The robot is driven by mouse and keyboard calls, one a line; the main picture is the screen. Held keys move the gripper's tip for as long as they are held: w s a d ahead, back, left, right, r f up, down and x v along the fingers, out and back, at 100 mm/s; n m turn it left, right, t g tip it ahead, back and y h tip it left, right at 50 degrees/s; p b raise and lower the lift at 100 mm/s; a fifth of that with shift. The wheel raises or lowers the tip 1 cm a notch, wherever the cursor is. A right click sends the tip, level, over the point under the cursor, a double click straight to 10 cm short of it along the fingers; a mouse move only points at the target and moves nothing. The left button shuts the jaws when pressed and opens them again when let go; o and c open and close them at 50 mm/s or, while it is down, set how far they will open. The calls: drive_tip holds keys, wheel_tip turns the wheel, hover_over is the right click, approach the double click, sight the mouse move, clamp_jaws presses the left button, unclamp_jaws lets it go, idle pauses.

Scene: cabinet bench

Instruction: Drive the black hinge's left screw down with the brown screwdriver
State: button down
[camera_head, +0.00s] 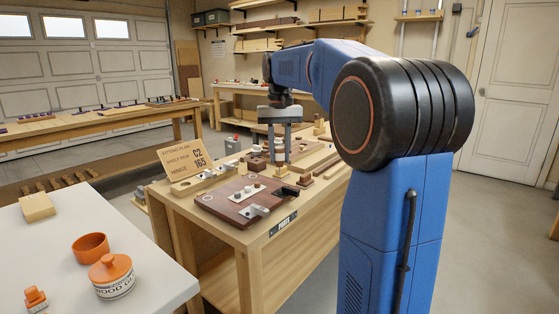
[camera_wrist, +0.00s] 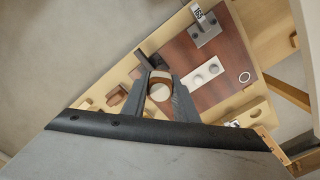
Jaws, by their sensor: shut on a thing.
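My gripper (camera_head: 279,157) points down above the cabinet bench, beyond the dark brown board (camera_head: 226,203). In the wrist view my gripper (camera_wrist: 160,80) is shut on a brown thing with a pale round end (camera_wrist: 160,91), seen end-on. It looks like the brown screwdriver's handle; its tip is hidden. The black hinge (camera_head: 285,191) lies at the right edge of the board, nearer the camera than my gripper. A dark piece (camera_wrist: 147,59) beside the board in the wrist view looks like the same hinge. Its screws are too small to tell.
A white hinge plate (camera_head: 247,191) and a grey hinge (camera_head: 255,212) lie on the board. A card sign (camera_head: 187,159) stands at the bench's left. Several wooden blocks sit around my gripper. A white table (camera_head: 150,270) with a glue pot (camera_head: 111,275) stands front left.

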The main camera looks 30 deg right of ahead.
sight(279, 166)
drive_tip(key=shift+f, duration=2.8)
drive_tip(key=shift+f, duration=0.4)
drive_tip(key=shift+m, duration=0.3)
drive_tip(key=m, duration=0.3)
drive_tip(key=shift+m, duration=0.4)
drive_tip(key=m, duration=0.3)
drive_tip(key=shift+m, duration=0.3)
drive_tip(key=m, duration=2)
drive_tip(key=shift+f+m, duration=0.1)
drive_tip(key=shift+m, duration=0.2)
